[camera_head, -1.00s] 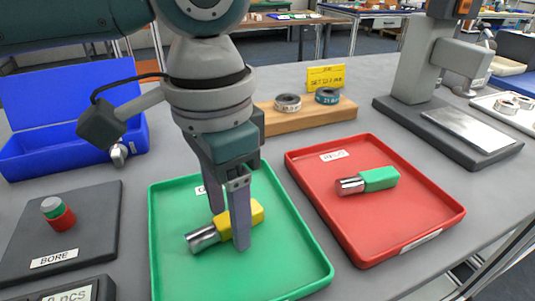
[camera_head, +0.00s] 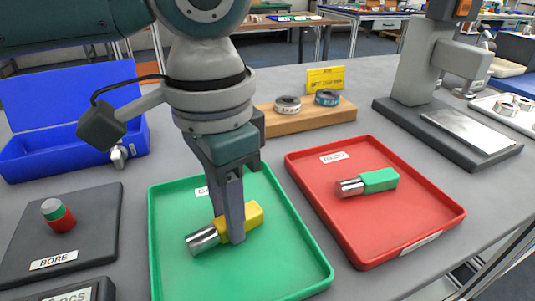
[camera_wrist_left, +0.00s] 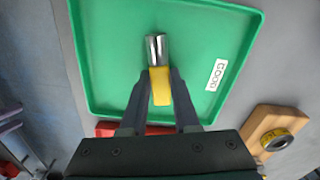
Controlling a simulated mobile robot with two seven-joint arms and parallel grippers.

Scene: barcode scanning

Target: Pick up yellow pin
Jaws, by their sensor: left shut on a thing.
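The yellow pin (camera_head: 254,215) has a yellow handle and a shiny metal end. It lies in the green tray (camera_head: 296,272), whose label reads GOOD in the left wrist view. My left gripper (camera_head: 231,238) reaches down into the tray and is shut on the yellow handle. In the left wrist view the yellow pin (camera_wrist_left: 160,88) sits between the two fingers (camera_wrist_left: 160,84), with its metal end pointing away from the wrist. The finger in front hides part of the handle in the head view. My right gripper is not in view.
A red tray (camera_head: 420,222) with a green-handled pin (camera_head: 378,180) lies to the right. A wooden block (camera_head: 335,116) with two rings stands behind. A blue box (camera_head: 75,140) and a dark BORE plate (camera_head: 100,220) are at the left. A grey stand (camera_head: 408,75) is at the back right.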

